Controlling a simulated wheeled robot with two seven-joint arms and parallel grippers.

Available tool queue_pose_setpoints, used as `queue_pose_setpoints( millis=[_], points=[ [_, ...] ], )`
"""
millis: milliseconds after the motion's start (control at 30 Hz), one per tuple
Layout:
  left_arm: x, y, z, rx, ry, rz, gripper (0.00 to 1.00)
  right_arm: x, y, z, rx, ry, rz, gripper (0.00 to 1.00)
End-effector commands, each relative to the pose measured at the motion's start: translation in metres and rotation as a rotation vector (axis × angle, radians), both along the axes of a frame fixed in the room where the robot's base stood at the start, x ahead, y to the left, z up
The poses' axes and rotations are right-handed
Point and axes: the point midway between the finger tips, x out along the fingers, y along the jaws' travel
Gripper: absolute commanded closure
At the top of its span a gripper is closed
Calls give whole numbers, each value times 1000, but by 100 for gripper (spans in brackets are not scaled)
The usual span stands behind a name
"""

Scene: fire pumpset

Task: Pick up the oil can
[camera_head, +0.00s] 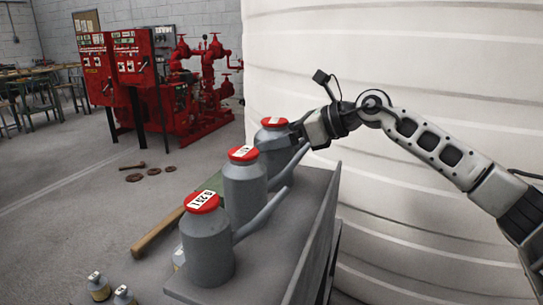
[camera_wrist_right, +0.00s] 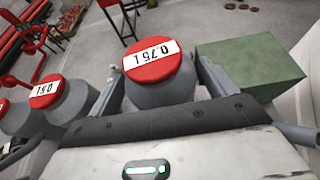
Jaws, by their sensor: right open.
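Three grey oil cans with red lids and long spouts stand upright in a row on a grey stand (camera_head: 285,245): a near can (camera_head: 207,250), a middle can (camera_head: 244,190) and a far can (camera_head: 273,150). My right gripper (camera_head: 300,130) is at the far can, coming from the right. In the right wrist view the open jaws (camera_wrist_right: 160,85) lie on either side of a can labelled 0.75 L (camera_wrist_right: 158,92). Finger contact with it cannot be told. Another can, labelled 0.5 L (camera_wrist_right: 65,103), stands to the left there. My left gripper is not in view.
A green box (camera_wrist_right: 250,62) is close to the right finger in the wrist view. A wooden handle (camera_head: 158,232) lies left of the cans. Small bottles (camera_head: 99,287) stand at the lower left. A pale ribbed wall (camera_head: 400,65) is behind my right arm. Red pump equipment (camera_head: 155,80) stands farther back.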

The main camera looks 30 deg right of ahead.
Motion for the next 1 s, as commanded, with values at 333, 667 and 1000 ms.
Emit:
queue_pose_setpoints(
  millis=[333,667,1000],
  points=[
    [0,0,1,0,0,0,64,0,0,4,3,-8,-1,63],
    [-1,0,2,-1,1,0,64,0,0,23,5,-12,0,63],
    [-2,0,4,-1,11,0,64,0,0,85,4,-11,1,63]
  ],
)
